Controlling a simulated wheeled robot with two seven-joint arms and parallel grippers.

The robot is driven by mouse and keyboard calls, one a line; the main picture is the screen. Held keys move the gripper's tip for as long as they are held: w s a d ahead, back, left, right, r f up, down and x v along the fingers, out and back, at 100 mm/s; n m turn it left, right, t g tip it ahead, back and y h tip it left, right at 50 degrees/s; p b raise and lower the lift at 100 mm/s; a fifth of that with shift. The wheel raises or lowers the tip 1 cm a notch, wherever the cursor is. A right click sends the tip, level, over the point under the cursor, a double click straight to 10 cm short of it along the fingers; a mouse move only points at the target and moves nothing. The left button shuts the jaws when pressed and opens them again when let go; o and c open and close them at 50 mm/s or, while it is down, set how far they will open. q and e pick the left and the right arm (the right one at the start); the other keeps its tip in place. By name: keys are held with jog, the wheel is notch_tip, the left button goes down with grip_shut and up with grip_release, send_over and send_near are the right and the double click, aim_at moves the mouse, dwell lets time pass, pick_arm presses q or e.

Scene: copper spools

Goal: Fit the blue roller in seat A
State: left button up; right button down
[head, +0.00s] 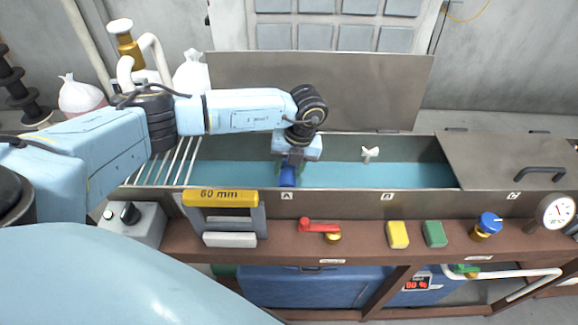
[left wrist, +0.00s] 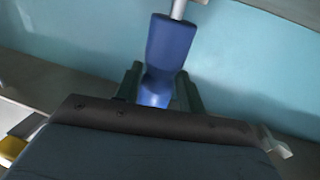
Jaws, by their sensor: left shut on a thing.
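The blue roller (left wrist: 165,50) is in my left gripper (left wrist: 158,85), with a finger on either side of it in the left wrist view. A pale shaft end sticks out of its far end. In the head view the roller (head: 288,175) shows only partly, low in the tank under my left gripper (head: 291,160), near the front wall above the label A (head: 287,196). Seat A itself is hidden by the arm and wall, so I cannot tell whether the roller touches it. My right gripper is not in view.
The tank (head: 410,175) holds teal liquid, with a white wing-shaped piece (head: 370,153) near label B. A metal cover (head: 505,160) closes its right end. A wire rack (head: 172,165) lies at the left. A yellow 60 mm gauge (head: 220,198) and a red lever (head: 318,226) stand in front.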

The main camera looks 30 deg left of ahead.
pick_arm(q)
jog(key=shift+f, duration=0.25)
dwell(0.5)
jog(key=o, duration=1.2)
jog(key=shift+o, duration=0.2)
notch_tip(320, 180, up, 13)
jog(key=w+d+b, duration=0.1)
jog(key=d, duration=0.1)
jog(key=shift+w, duration=0.15)
jog(key=shift+d, duration=0.1)
